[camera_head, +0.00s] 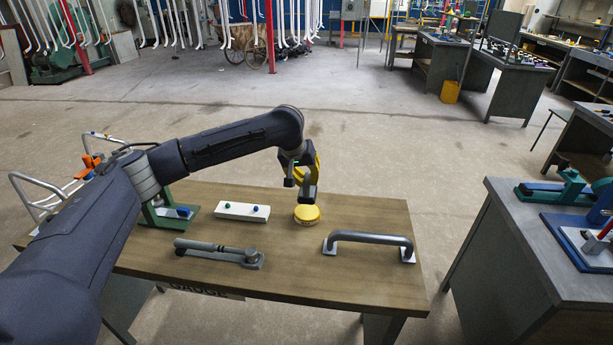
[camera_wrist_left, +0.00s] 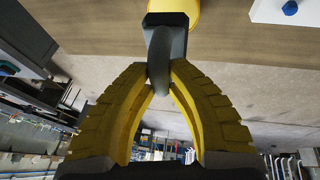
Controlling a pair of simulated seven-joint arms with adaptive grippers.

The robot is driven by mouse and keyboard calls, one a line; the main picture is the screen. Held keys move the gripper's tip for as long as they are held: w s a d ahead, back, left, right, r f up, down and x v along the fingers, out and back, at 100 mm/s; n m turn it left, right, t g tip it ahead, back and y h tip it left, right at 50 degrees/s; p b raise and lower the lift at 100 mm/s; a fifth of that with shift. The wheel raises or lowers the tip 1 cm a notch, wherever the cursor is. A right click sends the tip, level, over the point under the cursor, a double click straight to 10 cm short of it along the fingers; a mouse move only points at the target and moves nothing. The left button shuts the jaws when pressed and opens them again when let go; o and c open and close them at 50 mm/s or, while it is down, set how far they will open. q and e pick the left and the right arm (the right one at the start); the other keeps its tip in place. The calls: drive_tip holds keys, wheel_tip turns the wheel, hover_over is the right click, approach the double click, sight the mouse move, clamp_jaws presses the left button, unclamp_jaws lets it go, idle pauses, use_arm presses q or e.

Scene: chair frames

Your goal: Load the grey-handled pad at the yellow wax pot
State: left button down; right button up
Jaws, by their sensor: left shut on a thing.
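My left gripper (camera_head: 308,170), with yellow fingers, is over the wooden table and shut on the grey handle of the pad (camera_head: 307,193). In the left wrist view the fingertips (camera_wrist_left: 158,72) close around the grey handle, with the pad's dark block (camera_wrist_left: 168,36) beyond them. The yellow wax pot (camera_head: 306,214) sits on the table directly under the pad, and its yellow edge also shows in the left wrist view (camera_wrist_left: 182,9). The pad hides the back of the pot. I cannot tell whether the pad touches the wax. My right gripper is not in view.
On the wooden table (camera_head: 330,284) are a white block with small knobs (camera_head: 242,211), a grey hinged tool (camera_head: 218,253), a grey bar handle (camera_head: 370,240) and a green-based fixture (camera_head: 170,215). A grey bench (camera_head: 535,235) stands to the right across a floor gap.

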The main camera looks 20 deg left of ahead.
sight(307, 190)
use_arm(q)
drive_tip(key=shift+f, duration=2.5)
drive_tip(key=shift+f, duration=0.55)
drive_tip(key=shift+r, duration=0.1)
drive_tip(key=shift+r, duration=3.4)
